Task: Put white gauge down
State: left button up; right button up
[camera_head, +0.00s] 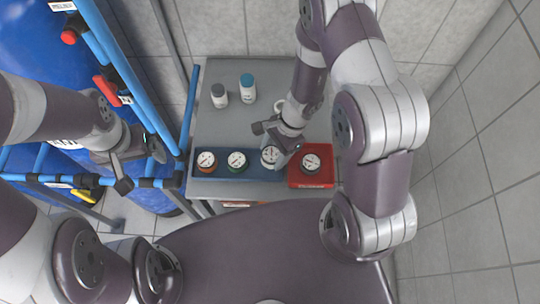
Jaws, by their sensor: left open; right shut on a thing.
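The white gauge (269,155) is at the right end of the blue tray (223,172), under my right gripper (272,143). My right gripper is shut on it and partly covers it. I cannot tell whether the gauge rests on the tray or is just above it. A gauge with a dark rim (311,162) sits in the red tray (311,181) to the right. My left gripper (142,170) is open and empty, left of the table by the blue pipes.
A bottle with a dark cap (219,97) and one with a blue cap (248,90) stand on the grey table (215,130) at the back. A white ring-shaped thing (281,105) is partly behind my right arm. Blue pipes (188,105) and blue tanks (40,55) stand at the left.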

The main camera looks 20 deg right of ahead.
aim_at(270, 158)
jog(key=shift+w+a+f, duration=0.25)
jog(key=shift+a, duration=0.05)
notch_tip(270, 158, down, 4)
jog(key=shift+a+r, duration=0.15)
jog(key=shift+w+f, duration=0.1)
jog(key=shift+f, duration=0.15)
jog(key=shift+f, duration=0.1)
jog(key=shift+f, duration=0.15)
jog(key=o, duration=0.7)
jog(key=shift+r, duration=0.2)
